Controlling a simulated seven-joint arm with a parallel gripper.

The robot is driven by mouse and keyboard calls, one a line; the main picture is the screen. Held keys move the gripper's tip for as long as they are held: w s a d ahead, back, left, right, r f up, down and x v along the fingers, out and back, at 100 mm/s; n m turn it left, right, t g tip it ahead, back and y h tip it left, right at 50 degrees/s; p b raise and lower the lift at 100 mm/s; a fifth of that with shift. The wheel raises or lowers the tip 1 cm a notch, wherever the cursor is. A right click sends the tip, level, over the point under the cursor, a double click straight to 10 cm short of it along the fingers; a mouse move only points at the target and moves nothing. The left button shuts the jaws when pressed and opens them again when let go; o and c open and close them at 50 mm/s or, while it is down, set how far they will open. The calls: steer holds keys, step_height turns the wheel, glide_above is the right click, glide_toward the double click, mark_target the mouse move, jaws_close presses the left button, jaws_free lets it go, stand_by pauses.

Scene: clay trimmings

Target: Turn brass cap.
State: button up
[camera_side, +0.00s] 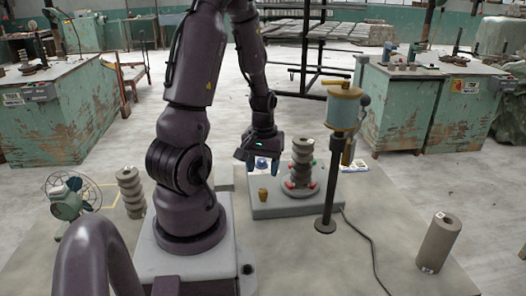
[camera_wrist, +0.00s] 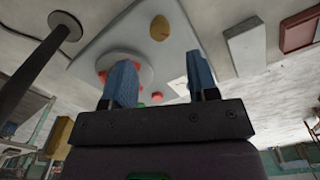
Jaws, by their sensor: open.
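A small brass-coloured cap (camera_side: 263,195) stands at the front left of a grey platform (camera_side: 290,209). In the wrist view, a tan rounded piece (camera_wrist: 160,28), which looks like this cap, lies beyond the fingertips on the platform (camera_wrist: 180,60). My gripper (camera_side: 261,165) is above the platform's left part, apart from the cap. Its two blue fingers (camera_wrist: 160,68) are spread with nothing held between them. In the wrist view the disc (camera_wrist: 145,75) is partly hidden by the left finger.
A grey clay cylinder (camera_side: 439,243) is far right. A ridged clay piece (camera_side: 131,192) and a green fan (camera_side: 72,198) are at left.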

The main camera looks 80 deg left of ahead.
mark_target(263, 190)
steer(key=shift+r, duration=2.3)
steer(key=w+d+r+m+t, duration=0.2)
steer(key=d+r+m, duration=0.4)
steer(key=d, duration=0.5)
steer(key=w+d+r+m+t, duration=0.1)
steer(key=d+r+m+t, duration=0.2)
steer(key=d+r+m, duration=0.4)
steer(key=d+r, duration=0.4)
steer(key=shift+w+d+r+t, duration=0.3)
steer(key=shift+w, duration=0.1)
steer(key=shift+a, duration=0.1)
